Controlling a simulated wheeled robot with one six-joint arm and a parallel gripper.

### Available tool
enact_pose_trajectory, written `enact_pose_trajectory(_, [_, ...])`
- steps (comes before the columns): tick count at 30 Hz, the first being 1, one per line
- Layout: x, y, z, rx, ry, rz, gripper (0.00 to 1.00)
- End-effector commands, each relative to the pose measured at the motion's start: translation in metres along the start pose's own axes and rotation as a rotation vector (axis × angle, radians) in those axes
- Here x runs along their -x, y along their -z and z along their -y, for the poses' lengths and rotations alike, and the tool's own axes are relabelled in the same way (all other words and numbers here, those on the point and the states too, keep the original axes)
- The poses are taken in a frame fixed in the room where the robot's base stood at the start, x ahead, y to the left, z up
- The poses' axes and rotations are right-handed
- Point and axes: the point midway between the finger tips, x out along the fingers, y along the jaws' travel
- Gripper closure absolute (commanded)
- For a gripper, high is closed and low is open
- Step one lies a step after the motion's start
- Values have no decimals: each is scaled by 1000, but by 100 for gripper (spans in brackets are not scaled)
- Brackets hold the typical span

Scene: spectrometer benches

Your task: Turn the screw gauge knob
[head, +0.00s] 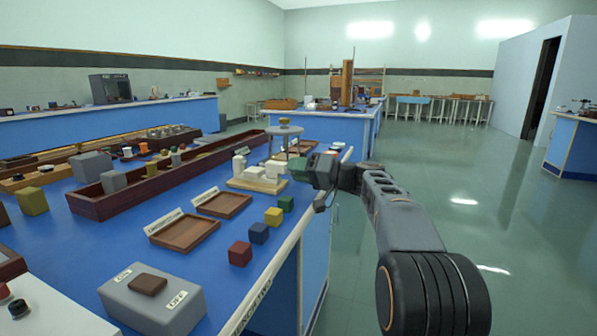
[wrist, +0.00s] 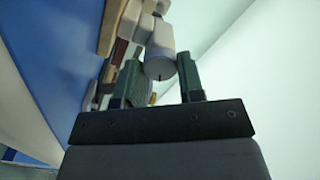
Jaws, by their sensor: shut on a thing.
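The screw gauge (head: 270,167) is a pale, cream-coloured device on a light wooden base near the right edge of the blue bench. My gripper (head: 305,172) reaches in from the right at the bench edge, level with the gauge. In the wrist view my gripper (wrist: 160,82) has its two dark green fingers on either side of the knob, shut on it. The contact itself is partly hidden in the head view.
Coloured cubes, including a red one (head: 240,253) and a yellow one (head: 273,216), line the front edge. Two shallow wooden trays (head: 184,232) with labels lie left of them. A round-topped stand (head: 285,130) rises behind the gauge. The floor (head: 460,180) to the right is clear.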

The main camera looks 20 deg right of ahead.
Motion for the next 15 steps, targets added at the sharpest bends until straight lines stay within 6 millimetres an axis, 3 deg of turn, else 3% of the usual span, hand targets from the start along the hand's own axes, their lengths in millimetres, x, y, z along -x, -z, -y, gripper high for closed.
enact_pose_trajectory(12, [0, -1, -1, 4, 0, 4, 88])
enact_pose_trajectory(13, [0, -1, -1, 4, 0, 4, 63])
enact_pose_trajectory(15, [0, -1, 0, 4, 0, 3, 56])
